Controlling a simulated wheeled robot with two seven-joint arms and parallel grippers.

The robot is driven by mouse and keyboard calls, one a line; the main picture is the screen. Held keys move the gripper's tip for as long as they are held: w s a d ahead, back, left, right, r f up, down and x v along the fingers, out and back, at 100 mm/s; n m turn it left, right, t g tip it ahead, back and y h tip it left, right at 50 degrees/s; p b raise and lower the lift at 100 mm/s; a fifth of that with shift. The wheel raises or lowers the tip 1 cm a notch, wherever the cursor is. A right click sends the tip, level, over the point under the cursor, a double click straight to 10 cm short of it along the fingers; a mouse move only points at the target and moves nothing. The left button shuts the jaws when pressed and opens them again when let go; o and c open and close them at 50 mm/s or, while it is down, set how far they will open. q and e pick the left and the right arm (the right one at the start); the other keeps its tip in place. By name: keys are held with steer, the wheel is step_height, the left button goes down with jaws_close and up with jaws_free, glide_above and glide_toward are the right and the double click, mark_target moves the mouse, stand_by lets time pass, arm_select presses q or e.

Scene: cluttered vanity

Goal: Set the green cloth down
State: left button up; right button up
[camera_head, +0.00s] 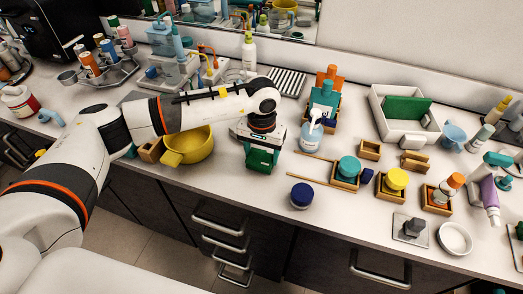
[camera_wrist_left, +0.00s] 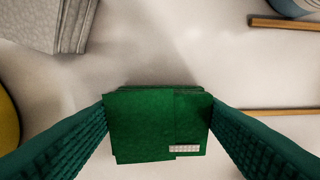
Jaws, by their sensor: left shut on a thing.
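The folded green cloth (camera_wrist_left: 155,125) shows in the wrist view between my left gripper's (camera_wrist_left: 158,135) two ribbed fingers, with a small white tag at its lower right. The left gripper is shut on it. In the head view my left gripper (camera_head: 262,158) points down over the counter near its front edge, between the yellow bowl and the pump bottle. The green cloth (camera_head: 261,162) is partly hidden there by the fingers. I cannot tell whether it touches the counter. My right gripper is not in view.
A yellow bowl (camera_head: 198,145) stands left of the gripper. A blue pump bottle (camera_head: 311,137), thin wooden sticks (camera_head: 314,182) and a dark blue jar (camera_head: 302,195) are to the right. A white tray (camera_head: 392,124) with a green piece stands farther right. Bare counter lies around the cloth.

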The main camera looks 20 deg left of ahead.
mark_target(261, 156)
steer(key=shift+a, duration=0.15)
arm_select(q)
steer(key=shift+f, duration=0.1)
steer(key=o, duration=0.9)
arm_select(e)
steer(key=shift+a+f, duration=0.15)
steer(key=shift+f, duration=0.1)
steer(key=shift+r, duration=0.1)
arm_select(q)
steer(key=shift+r, duration=0.7)
step_height(261, 156, up, 11)
steer(key=b, duration=0.2)
steer(key=shift+b, duration=0.35)
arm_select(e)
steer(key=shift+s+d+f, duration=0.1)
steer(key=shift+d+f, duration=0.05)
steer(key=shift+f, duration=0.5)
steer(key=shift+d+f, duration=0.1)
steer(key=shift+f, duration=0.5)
arm_select(q)
steer(key=shift+s+f, duration=0.1)
